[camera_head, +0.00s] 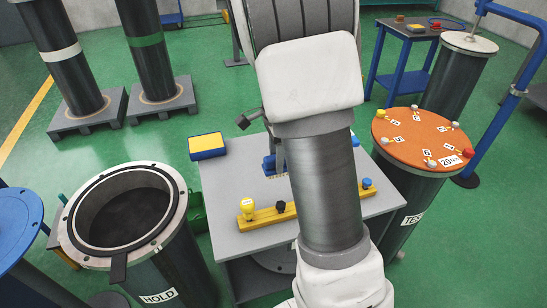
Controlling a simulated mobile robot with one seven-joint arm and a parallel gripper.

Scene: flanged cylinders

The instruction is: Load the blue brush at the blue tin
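A blue block-like thing with a pale lower edge, which looks like the blue brush (268,165), is at the grey table's far side, partly hidden behind my arm. A grey finger of my gripper (280,157) shows right beside it; the rest of the gripper is hidden by my arm. I cannot tell whether the fingers are shut on it. No blue tin shows clearly. A small blue thing (355,141) peeks out to the right of my arm, too covered to identify.
A yellow bar (268,217) with yellow, black and blue knobs lies on the grey table (228,181). A blue-and-yellow box (206,146) is at its far left corner. An open cylinder marked HOLD (158,296) stands left; an orange-topped cylinder (399,151) stands right.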

